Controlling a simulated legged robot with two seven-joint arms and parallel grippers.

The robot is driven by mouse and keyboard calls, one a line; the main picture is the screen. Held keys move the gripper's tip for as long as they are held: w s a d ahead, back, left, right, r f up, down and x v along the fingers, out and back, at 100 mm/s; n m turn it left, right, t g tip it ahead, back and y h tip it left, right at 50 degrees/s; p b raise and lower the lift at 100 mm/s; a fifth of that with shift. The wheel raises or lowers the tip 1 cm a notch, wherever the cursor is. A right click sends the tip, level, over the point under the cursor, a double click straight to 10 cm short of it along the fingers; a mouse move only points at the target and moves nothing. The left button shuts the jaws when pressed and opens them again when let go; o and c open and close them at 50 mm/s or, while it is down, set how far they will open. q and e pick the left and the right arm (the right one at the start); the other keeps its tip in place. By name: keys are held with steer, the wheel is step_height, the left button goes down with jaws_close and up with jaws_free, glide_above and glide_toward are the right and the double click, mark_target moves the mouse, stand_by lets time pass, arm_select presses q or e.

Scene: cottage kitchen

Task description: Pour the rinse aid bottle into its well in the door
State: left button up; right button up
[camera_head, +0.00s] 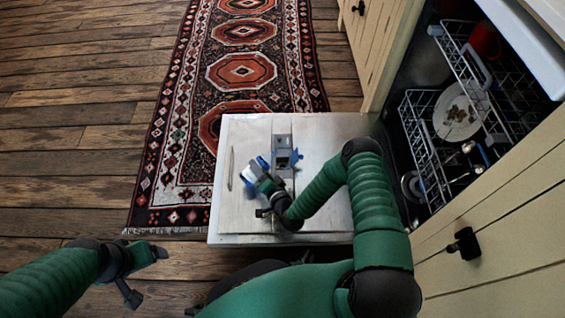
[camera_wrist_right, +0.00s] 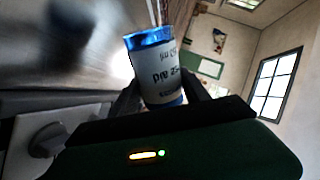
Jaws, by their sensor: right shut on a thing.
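The dishwasher door (camera_head: 240,215) lies open and flat, with a grey dispenser unit (camera_head: 283,142) near its middle. The unit has a dark square recess, and blue patches show beside it. My right gripper (camera_head: 267,187) is shut on the rinse aid bottle (camera_head: 252,171), white with blue ends, held tilted just left of the dispenser. In the right wrist view the bottle (camera_wrist_right: 157,75) sits between both fingers, its printed label facing the camera. Thin pale lines show above its blue end; I cannot tell if they are liquid. My left gripper (camera_head: 146,274) is open and empty at the lower left.
The dishwasher's racks (camera_head: 428,150) hold a plate (camera_head: 460,112) and a red cup (camera_head: 486,40) at the right. Cream cabinet fronts (camera_head: 505,215) flank it. A patterned rug (camera_head: 241,72) and wooden floor lie beyond and left of the door.

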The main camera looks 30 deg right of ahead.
stand_by(0.8)
steer(key=shift+d+r+n+p, duration=0.25)
steer(key=shift+n+p, duration=0.25)
steer(key=n, duration=0.1)
steer(key=d+n+h+p, duration=0.1)
steer(key=r+n+p, duration=0.1)
steer(key=shift+w+d+t, duration=0.25)
steer(key=shift+d+t, duration=0.05)
steer(key=shift+t, duration=0.1)
step_height(320, 180, down, 2)
steer(key=shift+a+n+t+h+b, duration=0.15)
steer(key=shift+n+t+h+b, duration=0.15)
steer(key=shift+n+b, duration=0.6)
steer(key=shift+w+r+n+p, duration=0.1)
steer(key=shift+r+n+p, duration=0.85)
steer(key=shift+p, duration=0.15)
steer(key=shift+w+r+n+t+h+p, duration=0.1)
steer(key=shift+r+n+t+h+p, duration=0.35)
steer(key=shift+n, duration=0.7)
steer(key=shift+r+n, duration=0.25)
steer(key=shift+n, duration=0.15)
